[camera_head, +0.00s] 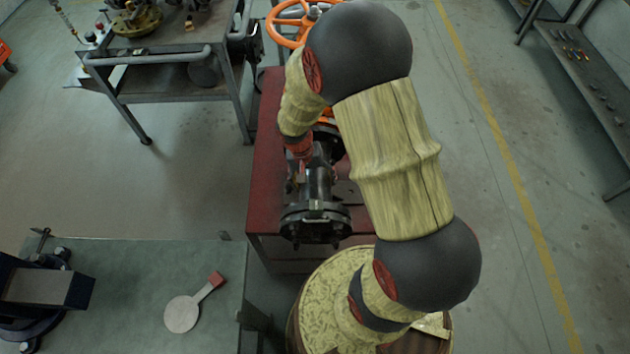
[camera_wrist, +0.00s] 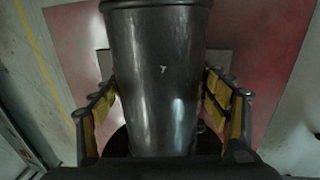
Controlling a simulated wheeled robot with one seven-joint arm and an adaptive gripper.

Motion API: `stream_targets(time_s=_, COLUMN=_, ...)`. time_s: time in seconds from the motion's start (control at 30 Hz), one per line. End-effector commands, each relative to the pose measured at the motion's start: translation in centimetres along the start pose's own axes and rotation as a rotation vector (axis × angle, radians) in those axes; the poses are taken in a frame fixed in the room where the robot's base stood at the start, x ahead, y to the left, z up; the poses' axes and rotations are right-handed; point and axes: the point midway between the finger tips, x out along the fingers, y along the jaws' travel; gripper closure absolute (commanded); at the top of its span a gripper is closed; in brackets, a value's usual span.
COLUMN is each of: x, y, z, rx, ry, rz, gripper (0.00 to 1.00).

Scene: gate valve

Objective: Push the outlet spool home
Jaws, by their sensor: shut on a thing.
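The outlet spool (camera_head: 319,185) is a dark grey pipe with a bolted black flange at its near end, above the red stand. In the wrist view the spool (camera_wrist: 155,75) is a smooth tapering cylinder filling the middle. My gripper (camera_wrist: 160,88) has its fingers with yellow pads on both sides of it and is shut on it. The orange handwheel (camera_head: 287,22) of the gate valve shows at the top. My arm hides most of the valve body and the spool's far end, so I cannot tell whether any gap is there.
The red stand (camera_head: 268,190) is under the valve. A green-topped bench (camera_head: 130,265) at lower left holds a round grey disc with a red-ended handle (camera_head: 182,313) and a dark vise (camera_head: 45,285). A metal cart (camera_head: 150,60) stands at upper left.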

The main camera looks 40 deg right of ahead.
Motion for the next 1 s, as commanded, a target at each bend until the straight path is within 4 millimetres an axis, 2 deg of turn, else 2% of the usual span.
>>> stream_targets(time_s=0.13, x=0.0, y=0.0, z=0.0, rx=0.0, ry=0.0, rz=0.0, gripper=0.71)
stream_targets(time_s=0.43, x=0.0, y=0.0, z=-1.4, rx=0.0, ry=0.002, rz=-0.001, gripper=0.71)
stream_targets(time_s=0.67, x=0.0, y=0.0, z=-1.5, rx=0.0, ry=0.004, rz=-0.002, gripper=0.71)
stream_targets(time_s=0.7, x=0.0, y=-0.1, z=-1.5, rx=0.0, ry=0.004, rz=-0.002, gripper=0.24)
stream_targets(time_s=1.0, x=0.0, y=0.0, z=-1.4, rx=0.0, ry=0.002, rz=-0.001, gripper=0.08)
